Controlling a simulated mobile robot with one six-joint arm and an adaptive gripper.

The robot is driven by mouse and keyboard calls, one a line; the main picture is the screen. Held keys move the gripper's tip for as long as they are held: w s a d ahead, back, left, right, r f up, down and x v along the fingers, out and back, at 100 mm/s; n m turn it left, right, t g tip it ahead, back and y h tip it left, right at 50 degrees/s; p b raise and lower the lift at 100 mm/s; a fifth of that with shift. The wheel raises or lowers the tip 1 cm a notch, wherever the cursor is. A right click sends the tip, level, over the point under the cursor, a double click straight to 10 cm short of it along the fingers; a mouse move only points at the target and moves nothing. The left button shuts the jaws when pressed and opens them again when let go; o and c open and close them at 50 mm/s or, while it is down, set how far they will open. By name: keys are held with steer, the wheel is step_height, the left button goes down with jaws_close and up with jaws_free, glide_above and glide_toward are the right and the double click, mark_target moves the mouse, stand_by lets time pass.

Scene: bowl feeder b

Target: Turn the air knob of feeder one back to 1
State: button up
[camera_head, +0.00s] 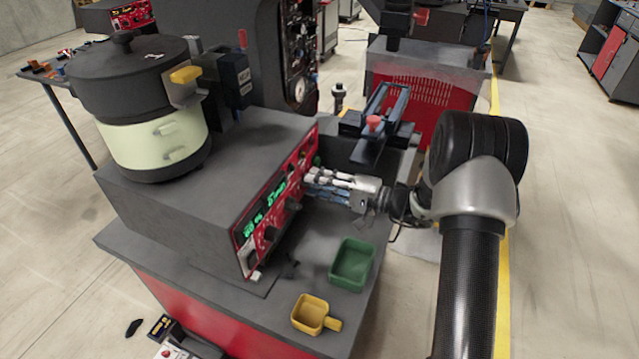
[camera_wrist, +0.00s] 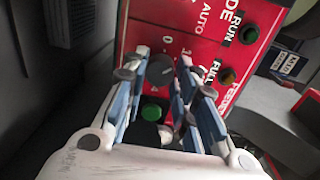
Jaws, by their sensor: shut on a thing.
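The feeder's red control panel (camera_head: 247,240) faces right in the head view, with green lit displays and dark knobs. My gripper (camera_head: 309,183) reaches the far end of this panel from the right. In the wrist view, my gripper (camera_wrist: 160,78) has its blue and grey fingers closed around a round dark knob (camera_wrist: 160,68). White marks, including 0 and what looks like 1, are printed beside the knob. Which way the knob points cannot be made out. A green button (camera_wrist: 152,111) shows between the fingers.
The feeder bowl (camera_head: 150,130) stands on the grey housing. A green bin (camera_head: 352,265) and a yellow scoop (camera_head: 311,313) lie on the bench in front. A blue and grey fixture with a red knob (camera_head: 374,123) stands just beyond my gripper.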

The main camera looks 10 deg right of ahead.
steer(key=o, duration=1.1)
steer(key=shift+c, duration=0.2)
steer(key=shift+d, duration=0.1)
steer(key=v, duration=1.2)
steer(key=s+a+r+n+g+h, duration=0.2)
steer(key=s+a+r+g, duration=0.2)
steer(key=s+a, duration=0.3)
steer(key=s+a+r+n+g+h, duration=0.1)
steer(key=s+a+r+n+g, duration=0.2)
steer(key=s+a+r+g, duration=0.25)
steer(key=s+d+r+n+t+h, duration=0.1)
steer(key=s+t+h, duration=0.1)
steer(key=s+h, duration=0.3)
steer(key=s+d+r+n+t+h, duration=0.1)
steer(key=s+t+h, duration=0.1)
steer(key=s+h, duration=0.4)
steer(key=s, duration=0.5)
steer(key=shift+s+d+r, duration=0.2)
steer(key=shift+d+r, duration=0.05)
